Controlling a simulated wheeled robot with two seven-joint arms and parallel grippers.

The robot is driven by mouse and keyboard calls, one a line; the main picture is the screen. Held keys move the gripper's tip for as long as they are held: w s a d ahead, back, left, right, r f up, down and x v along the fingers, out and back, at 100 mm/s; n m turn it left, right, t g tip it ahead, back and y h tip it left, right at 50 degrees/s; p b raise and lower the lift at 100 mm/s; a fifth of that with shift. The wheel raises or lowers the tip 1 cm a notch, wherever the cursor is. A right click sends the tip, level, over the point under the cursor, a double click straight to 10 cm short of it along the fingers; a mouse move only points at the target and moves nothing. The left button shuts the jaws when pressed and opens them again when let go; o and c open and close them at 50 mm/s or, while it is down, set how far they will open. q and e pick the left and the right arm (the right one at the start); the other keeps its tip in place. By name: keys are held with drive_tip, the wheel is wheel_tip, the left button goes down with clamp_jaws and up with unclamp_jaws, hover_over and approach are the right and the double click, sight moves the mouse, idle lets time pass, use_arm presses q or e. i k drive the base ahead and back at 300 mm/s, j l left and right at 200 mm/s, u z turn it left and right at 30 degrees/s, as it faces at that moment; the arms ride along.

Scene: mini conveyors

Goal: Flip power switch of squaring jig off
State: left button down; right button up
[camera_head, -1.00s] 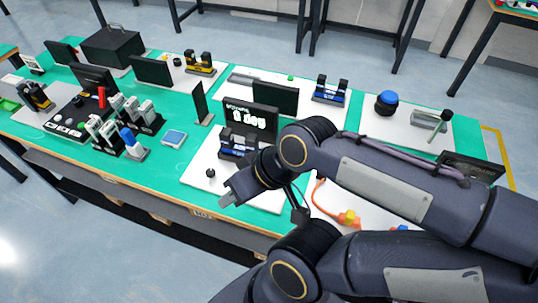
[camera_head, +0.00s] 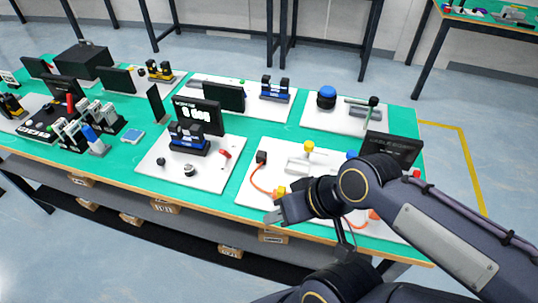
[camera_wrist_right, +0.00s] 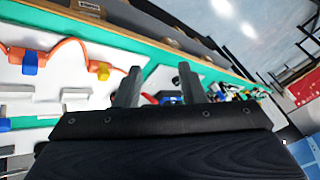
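No label for the squaring jig is readable, so I cannot tell which station it is. My right gripper (camera_head: 280,212) is at the front edge of the right white board (camera_head: 262,207), beside an orange cable (camera_head: 262,190). This board carries metal blocks (camera_head: 298,166), a yellow-topped part (camera_head: 309,147) and a dark screen (camera_head: 392,148). In the right wrist view my right gripper (camera_wrist_right: 158,88) has its two fingers apart with nothing between them. The orange cable shows there too (camera_wrist_right: 65,45). My right forearm hides part of the board. No power switch is clearly identifiable. My left gripper is out of view.
Left of it, another white board (camera_head: 215,178) holds a lit display (camera_head: 198,115), a blue-based fixture (camera_head: 188,138) and a red lever (camera_head: 225,153). A board behind has a blue knob (camera_head: 327,92). The table's front edge (camera_head: 180,205) runs below my gripper.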

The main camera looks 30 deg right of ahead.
sight(222, 151)
drive_tip(key=j+z, duration=0.2)
drive_tip(key=z, duration=0.2)
drive_tip(key=j+z, duration=0.5)
drive_tip(key=z, duration=0.25)
drive_tip(key=i+l+u, duration=0.1)
drive_tip(key=i, duration=0.5)
